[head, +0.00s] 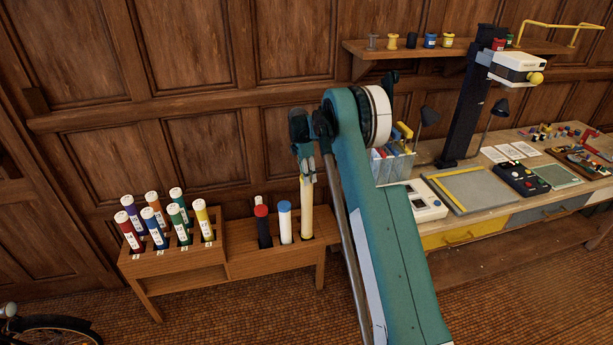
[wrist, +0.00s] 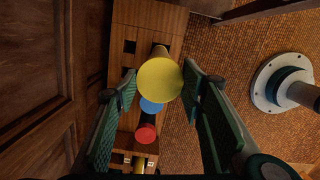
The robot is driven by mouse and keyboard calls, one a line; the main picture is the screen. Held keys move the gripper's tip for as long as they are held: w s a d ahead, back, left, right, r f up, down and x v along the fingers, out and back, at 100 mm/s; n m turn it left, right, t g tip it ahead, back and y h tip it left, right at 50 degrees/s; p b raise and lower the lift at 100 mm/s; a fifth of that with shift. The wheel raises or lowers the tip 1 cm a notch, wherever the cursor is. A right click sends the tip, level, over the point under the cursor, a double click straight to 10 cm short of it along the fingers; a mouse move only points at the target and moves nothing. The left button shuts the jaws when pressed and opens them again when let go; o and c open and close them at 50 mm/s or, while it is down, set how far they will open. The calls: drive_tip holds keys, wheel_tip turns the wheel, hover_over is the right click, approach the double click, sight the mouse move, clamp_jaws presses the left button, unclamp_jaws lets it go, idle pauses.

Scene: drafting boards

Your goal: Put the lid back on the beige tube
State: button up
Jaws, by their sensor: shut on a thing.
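My gripper (head: 305,172) points down, shut on a yellow lid (wrist: 159,82) that sits between its fingers in the wrist view. The beige tube (head: 307,212) stands upright in the right end of the wooden rack, straight below my fingertips in the head view. The lid and the tube look lined up. The fingers hide the join, so I cannot tell whether the lid touches the tube's mouth or is seated.
Beside it in the wooden rack (head: 250,263) stand a white tube with a blue lid (head: 285,207) and a black tube with a red lid (head: 261,212). Several coloured tubes (head: 153,222) fill the left section. A drafting desk (head: 460,212) with tools is right of my arm.

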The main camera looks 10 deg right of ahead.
drive_tip(key=shift+s+r+p, duration=0.1)
drive_tip(key=shift+r+p, duration=0.75)
drive_tip(key=shift+r, duration=2.85)
idle(3.5)
drive_tip(key=o, duration=1.2)
